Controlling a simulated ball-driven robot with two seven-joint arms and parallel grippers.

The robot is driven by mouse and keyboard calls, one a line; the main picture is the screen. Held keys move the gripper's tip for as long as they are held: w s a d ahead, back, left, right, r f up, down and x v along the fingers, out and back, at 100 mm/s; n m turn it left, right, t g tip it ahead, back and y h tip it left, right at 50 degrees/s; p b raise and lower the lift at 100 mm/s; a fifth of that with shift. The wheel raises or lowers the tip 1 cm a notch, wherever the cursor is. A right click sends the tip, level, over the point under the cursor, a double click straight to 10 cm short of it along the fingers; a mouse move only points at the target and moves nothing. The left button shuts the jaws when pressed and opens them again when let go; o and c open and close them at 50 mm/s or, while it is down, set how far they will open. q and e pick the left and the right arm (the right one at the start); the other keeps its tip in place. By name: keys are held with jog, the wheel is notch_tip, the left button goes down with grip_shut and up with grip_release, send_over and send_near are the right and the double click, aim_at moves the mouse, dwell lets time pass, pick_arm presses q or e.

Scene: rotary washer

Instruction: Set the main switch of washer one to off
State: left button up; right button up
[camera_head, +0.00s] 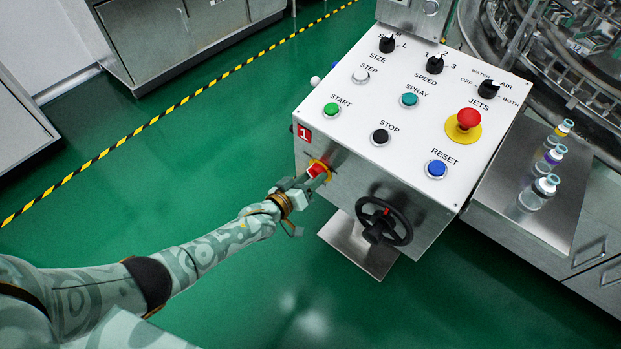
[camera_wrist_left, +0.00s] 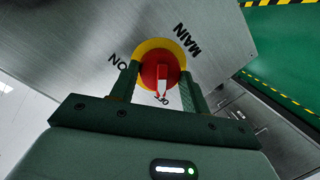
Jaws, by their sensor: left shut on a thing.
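The main switch is a red rotary knob on a yellow round plate, on the front face of washer one's control box (camera_head: 340,190). In the head view the red knob (camera_head: 316,170) shows at the left of that face, below the red "1" label. My left gripper (camera_head: 312,178) is at the knob. In the left wrist view the fingers (camera_wrist_left: 155,88) are shut on the knob (camera_wrist_left: 160,72), one on each side. The knob's grip points down in that view, toward a partly hidden label starting with "O". "ON" is at the left, "MAIN" at the upper right. My right gripper is not in view.
A black handwheel (camera_head: 384,221) sticks out of the same face, right of the switch. The white top panel (camera_head: 400,95) carries several buttons, knobs and a red emergency stop (camera_head: 464,121). Small vials stand on a metal ledge (camera_head: 490,195) at the right. Green floor is free at the left.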

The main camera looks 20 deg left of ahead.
pick_arm(q)
jog(key=shift+a, duration=0.1)
jog(key=o, duration=1)
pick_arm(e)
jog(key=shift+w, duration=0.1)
pick_arm(q)
jog(key=shift+s+r, duration=0.1)
jog(key=shift+s, duration=0.1)
jog(key=p+v, duration=0.6)
jog(key=v, duration=1)
jog(key=shift+a+p, duration=0.1)
jog(key=shift+p, duration=0.2)
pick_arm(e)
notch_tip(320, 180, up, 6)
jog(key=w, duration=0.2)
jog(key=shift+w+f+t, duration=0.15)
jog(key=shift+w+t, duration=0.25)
pick_arm(q)
jog(key=shift+w, duration=0.1)
